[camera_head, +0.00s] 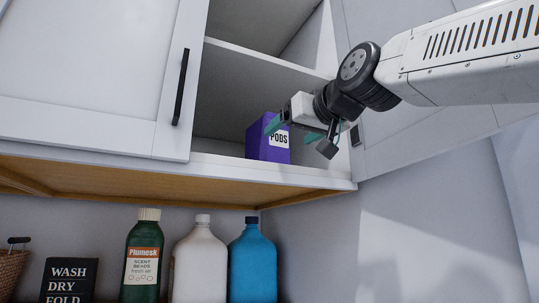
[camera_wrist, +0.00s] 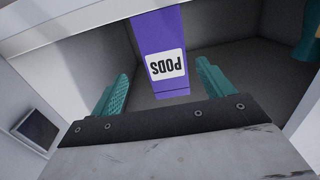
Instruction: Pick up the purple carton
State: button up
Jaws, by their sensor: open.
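The purple carton (camera_head: 262,146) with a white PODS label stands upright on the bottom shelf of the open wall cabinet. In the wrist view the purple carton (camera_wrist: 159,37) appears upside down, between and beyond the two teal fingers. My gripper (camera_head: 284,125) is at the cabinet opening, in front of the carton, and hides part of its upper right. I cannot tell whether either finger touches the carton.
The cabinet shelf edge (camera_head: 215,164) runs below the carton, and a middle shelf (camera_head: 265,57) is above it. An open door (camera_head: 430,140) is at the right; a closed door (camera_head: 90,70) is at the left. Green (camera_head: 142,262), white (camera_head: 200,265) and blue (camera_head: 252,265) bottles stand below.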

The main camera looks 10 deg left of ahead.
aim_at(271, 138)
jog(key=shift+w+a+r, duration=0.55)
jog(key=shift+a+r, duration=0.3)
jog(key=shift+a, duration=0.05)
jog(key=x, duration=0.6)
jog(key=shift+w+a+r, duration=0.1)
jog(key=shift+w+a, duration=0.1)
jog(key=c, duration=1.3)
jog(key=shift+r, duration=0.15)
